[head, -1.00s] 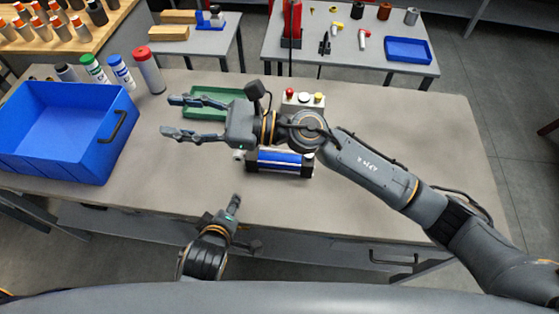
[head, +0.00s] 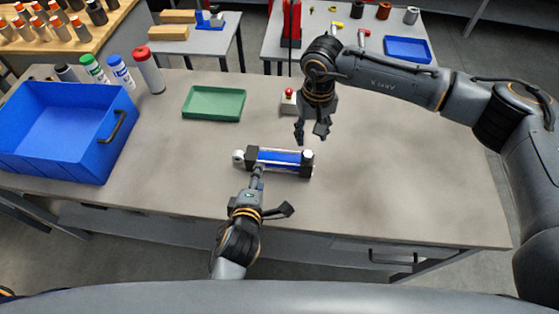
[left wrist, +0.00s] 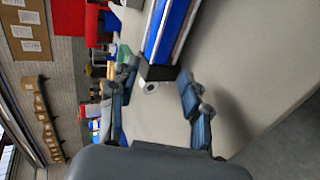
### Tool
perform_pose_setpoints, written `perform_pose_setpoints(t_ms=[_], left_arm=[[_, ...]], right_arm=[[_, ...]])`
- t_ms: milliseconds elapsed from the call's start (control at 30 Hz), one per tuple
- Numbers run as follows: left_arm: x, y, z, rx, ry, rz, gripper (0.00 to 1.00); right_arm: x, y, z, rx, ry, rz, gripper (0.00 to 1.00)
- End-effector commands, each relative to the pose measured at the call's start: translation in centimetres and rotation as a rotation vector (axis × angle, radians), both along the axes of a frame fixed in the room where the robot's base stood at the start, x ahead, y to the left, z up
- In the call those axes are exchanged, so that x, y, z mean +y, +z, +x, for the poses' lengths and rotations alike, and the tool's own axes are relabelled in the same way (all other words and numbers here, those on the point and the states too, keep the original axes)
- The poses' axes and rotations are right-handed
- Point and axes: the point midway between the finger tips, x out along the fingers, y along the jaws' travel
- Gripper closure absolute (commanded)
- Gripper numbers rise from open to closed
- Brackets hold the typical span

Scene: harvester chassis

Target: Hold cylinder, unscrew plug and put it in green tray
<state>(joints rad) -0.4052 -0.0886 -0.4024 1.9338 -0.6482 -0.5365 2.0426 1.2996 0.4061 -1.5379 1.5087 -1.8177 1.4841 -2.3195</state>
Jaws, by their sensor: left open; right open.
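The cylinder (head: 280,158), blue with black end blocks, lies on the grey table in the head view. A pale rod end (head: 238,156) sticks out at its left; a small white round part, possibly the plug, sits on its right end block. My left gripper (head: 258,170) is open at the cylinder's left front side. In the left wrist view the cylinder (left wrist: 166,35) lies ahead of the open fingers; contact is unclear. My right gripper (head: 312,136) points down, open and empty, just behind the cylinder's right end. The green tray (head: 214,118) is empty, behind and left of the cylinder.
A blue bin (head: 60,150) stands at the table's left, with several bottles (head: 122,72) behind it. A box with a red button (head: 289,100) is partly hidden behind my right gripper. The table's right side is clear.

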Motion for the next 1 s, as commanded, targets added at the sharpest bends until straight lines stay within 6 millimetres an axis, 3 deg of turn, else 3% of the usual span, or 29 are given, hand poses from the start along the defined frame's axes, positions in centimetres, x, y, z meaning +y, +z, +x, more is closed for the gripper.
perform_pose_setpoints(t_ms=[200, 467, 900, 933, 1000], left_arm=[[-0.3, -1.9, 4.1, -0.003, -0.001, 0.005, 0.53], [-0.8, -3.7, 7.4, -0.001, -0.001, 0.002, 0.53], [-0.8, -4.2, 8.3, 0.000, 0.000, 0.000, 0.53], [-0.8, -4.2, 8.3, 0.000, 0.000, 0.000, 0.55], [-0.8, -4.2, 8.3, 0.000, 0.000, 0.000, 0.69]], right_arm=[[0.1, 0.0, 0.0, 0.001, 0.000, 0.003, 0.56], [0.1, 0.0, -0.1, 0.001, 0.000, 0.003, 0.56], [0.1, 0.0, -0.1, 0.001, 0.000, 0.004, 0.56], [0.1, 0.0, -0.1, 0.001, 0.000, 0.004, 0.56], [0.1, 0.0, -0.1, 0.001, 0.000, 0.004, 0.56]])
